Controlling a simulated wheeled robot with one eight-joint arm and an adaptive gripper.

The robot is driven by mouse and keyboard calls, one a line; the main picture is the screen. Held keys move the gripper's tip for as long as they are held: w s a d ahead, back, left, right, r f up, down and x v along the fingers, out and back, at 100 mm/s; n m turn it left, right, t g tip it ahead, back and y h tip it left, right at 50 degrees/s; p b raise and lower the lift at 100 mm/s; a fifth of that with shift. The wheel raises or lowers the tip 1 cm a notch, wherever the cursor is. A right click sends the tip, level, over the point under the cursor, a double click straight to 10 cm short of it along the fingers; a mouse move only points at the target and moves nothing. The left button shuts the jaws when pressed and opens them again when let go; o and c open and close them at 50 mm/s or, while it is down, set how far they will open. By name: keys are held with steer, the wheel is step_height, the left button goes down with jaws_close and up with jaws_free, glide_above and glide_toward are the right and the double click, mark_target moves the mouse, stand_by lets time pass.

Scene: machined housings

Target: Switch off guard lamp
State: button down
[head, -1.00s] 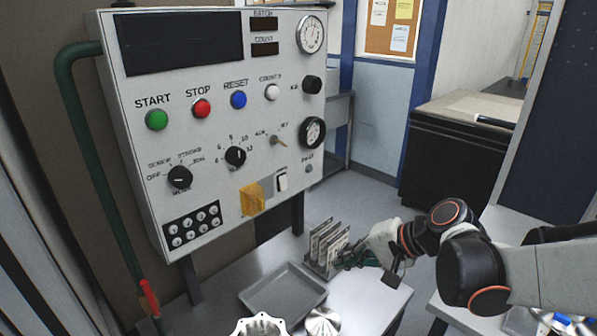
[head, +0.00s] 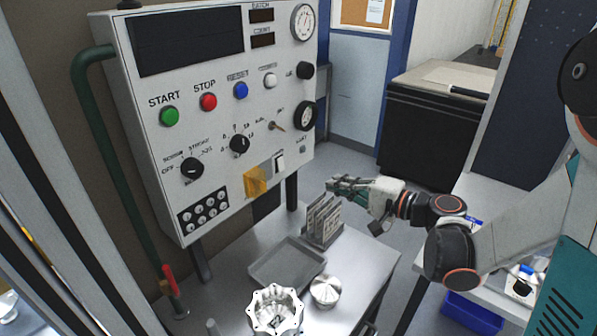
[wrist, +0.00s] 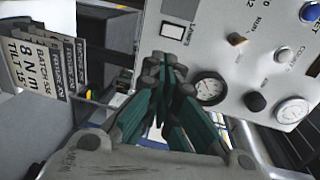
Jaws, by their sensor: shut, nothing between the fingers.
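The white control panel (head: 225,125) stands at the left in the head view. A white rocker switch (head: 279,161) sits low on it, right of a yellow tag (head: 255,181). In the wrist view a white rocker (wrist: 172,31) in a dark frame shows beside a small label that seems to read LAMPS. I cannot read the words guard lamp anywhere. My gripper (head: 332,185) is shut and empty, right of and below the panel's lower right corner, apart from it. In the wrist view its closed fingers (wrist: 168,76) point toward the panel, with the rocker beyond them.
A rack of upright cards (head: 322,218) stands just below my gripper. A grey tray (head: 288,264), a toothed housing (head: 274,311) and a round metal part (head: 325,290) are on the table. A lever switch (head: 277,126) and gauge (head: 304,116) are near the rocker. A green pipe (head: 105,150) runs at left.

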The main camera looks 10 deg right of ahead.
mark_target(281, 164)
steer(key=b+x, duration=0.2)
steer(key=x, duration=1.2)
